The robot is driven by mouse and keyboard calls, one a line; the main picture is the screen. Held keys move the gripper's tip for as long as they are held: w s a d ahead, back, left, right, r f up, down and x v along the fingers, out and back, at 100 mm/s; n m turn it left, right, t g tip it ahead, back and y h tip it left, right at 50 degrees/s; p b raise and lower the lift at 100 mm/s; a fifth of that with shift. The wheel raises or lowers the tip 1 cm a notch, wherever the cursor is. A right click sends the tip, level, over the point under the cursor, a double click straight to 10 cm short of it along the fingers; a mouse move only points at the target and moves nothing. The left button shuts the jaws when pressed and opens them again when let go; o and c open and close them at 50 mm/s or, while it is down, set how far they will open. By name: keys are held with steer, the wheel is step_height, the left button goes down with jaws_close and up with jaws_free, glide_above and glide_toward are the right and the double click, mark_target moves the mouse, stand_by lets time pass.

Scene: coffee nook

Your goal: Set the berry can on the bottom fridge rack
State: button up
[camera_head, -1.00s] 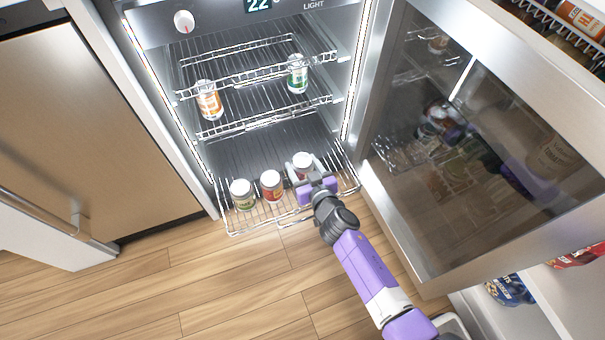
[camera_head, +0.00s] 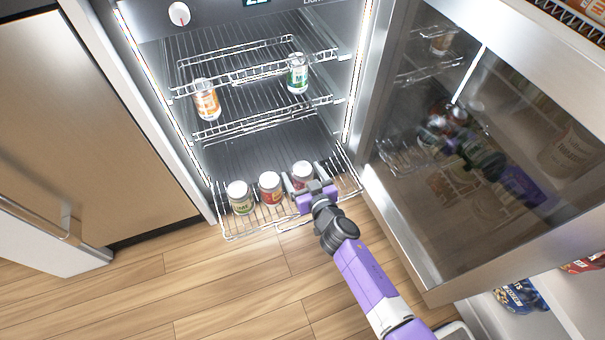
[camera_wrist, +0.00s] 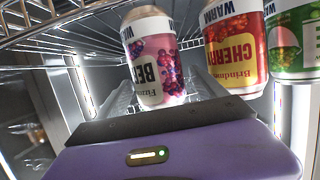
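The berry can (camera_head: 302,172) stands at the right end of a row of cans on the pulled-out bottom rack (camera_head: 262,222). In the wrist view the berry can (camera_wrist: 158,68) has a pink and white label with dark berries and appears upside down. My gripper (camera_head: 303,180) reaches in from the front, one finger on each side of the can. In the wrist view my gripper (camera_wrist: 162,95) shows gaps between its fingers and the can's sides, so it looks open. The can's far side is hidden.
A cherry can (camera_head: 270,187) and a lime can (camera_head: 240,197) stand left of the berry can. An orange can (camera_head: 206,100) and a green-and-white can (camera_head: 297,73) are on racks above. The open fridge door (camera_head: 490,150) flanks my arm on the right.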

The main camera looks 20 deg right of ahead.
steer(key=shift+r, duration=0.2)
steer(key=p+v, duration=0.3)
steer(key=v, duration=0.9)
